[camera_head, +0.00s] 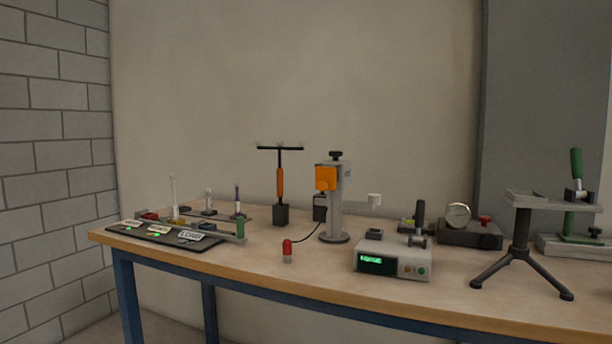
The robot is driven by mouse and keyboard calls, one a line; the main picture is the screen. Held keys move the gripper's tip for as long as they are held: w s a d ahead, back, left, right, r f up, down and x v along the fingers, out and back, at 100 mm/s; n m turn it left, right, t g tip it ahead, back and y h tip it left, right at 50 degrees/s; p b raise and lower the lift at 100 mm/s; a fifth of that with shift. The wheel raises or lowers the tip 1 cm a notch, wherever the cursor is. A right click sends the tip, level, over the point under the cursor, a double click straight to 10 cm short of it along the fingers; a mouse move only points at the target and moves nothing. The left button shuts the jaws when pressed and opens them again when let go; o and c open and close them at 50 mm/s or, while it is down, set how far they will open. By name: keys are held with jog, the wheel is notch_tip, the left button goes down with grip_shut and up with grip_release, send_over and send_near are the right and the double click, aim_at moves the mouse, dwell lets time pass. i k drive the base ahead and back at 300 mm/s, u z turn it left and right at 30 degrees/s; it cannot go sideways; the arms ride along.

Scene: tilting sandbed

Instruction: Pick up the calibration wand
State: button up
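The calibration wand appears to be the T-shaped tool (280,184) near the back of the workbench, left of centre. It has an orange grip, a thin black shaft and a black crossbar on top. It stands upright with its lower end in a small black block (281,215). I cannot tell how deep it sits in the block. The crossbar is clear of other things. My gripper is not in this view.
The wooden workbench (330,290) holds an orange-headed column stand (335,205), a red-capped cylinder (287,251) and a grey display box (394,260). A black tray (165,237) lies left; a tripod platform (522,235) stands right. A wall rises behind.

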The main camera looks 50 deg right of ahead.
aim_at(279, 143)
jog(key=z, duration=1.7)
